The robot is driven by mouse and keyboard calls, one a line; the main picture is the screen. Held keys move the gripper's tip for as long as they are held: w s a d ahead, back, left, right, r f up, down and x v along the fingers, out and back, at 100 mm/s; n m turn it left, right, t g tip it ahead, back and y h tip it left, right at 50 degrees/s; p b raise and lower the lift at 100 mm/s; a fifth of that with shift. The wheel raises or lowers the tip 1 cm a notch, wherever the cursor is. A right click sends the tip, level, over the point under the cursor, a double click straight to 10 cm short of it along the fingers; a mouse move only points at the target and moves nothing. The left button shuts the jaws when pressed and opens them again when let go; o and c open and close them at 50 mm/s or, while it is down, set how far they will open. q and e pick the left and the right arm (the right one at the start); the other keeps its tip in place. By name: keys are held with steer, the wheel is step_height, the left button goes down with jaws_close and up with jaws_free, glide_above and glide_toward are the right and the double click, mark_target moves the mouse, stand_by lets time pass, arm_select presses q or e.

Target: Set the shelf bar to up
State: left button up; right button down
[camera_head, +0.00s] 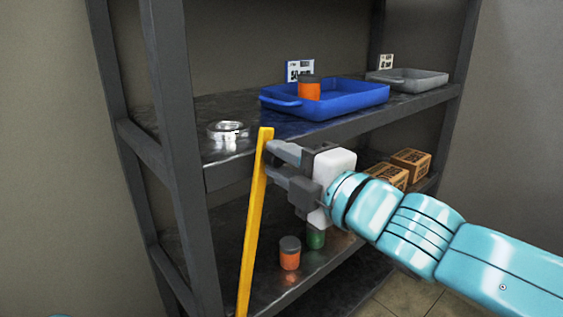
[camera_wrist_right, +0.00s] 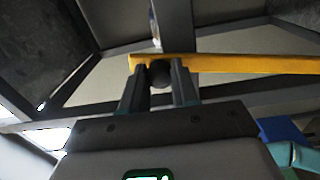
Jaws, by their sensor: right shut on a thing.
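The yellow shelf bar (camera_head: 252,220) stands in front of the shelf, nearly upright and leaning a little, with its top end a little above the upper board's front edge. My right gripper (camera_head: 270,160) is at the bar near its top end, coming from the right. In the right wrist view the bar (camera_wrist_right: 250,64) runs across the fingertips. There the right gripper (camera_wrist_right: 159,72) is shut on a dark round knob at the bar's end. The bar's lower end is at the bottom edge of the head view. My left gripper is not in view.
The upper board holds a metal dish (camera_head: 228,131), a blue tray (camera_head: 345,98) with an orange jar (camera_head: 309,89), and a grey tray (camera_head: 425,80). Below are an orange jar (camera_head: 290,258), a green jar (camera_head: 316,239) and boxes (camera_head: 412,162). A shelf post (camera_head: 180,140) stands left.

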steer(key=shift+r, duration=0.1)
steer(key=c, duration=0.8)
jaws_free()
steer(key=shift+c, duration=0.2)
steer(key=shift+d, duration=0.1)
steer(key=p+v, duration=0.5)
steer(key=v, duration=1.1)
steer(key=shift+s+p, duration=0.2)
steer(key=shift+p, duration=0.1)
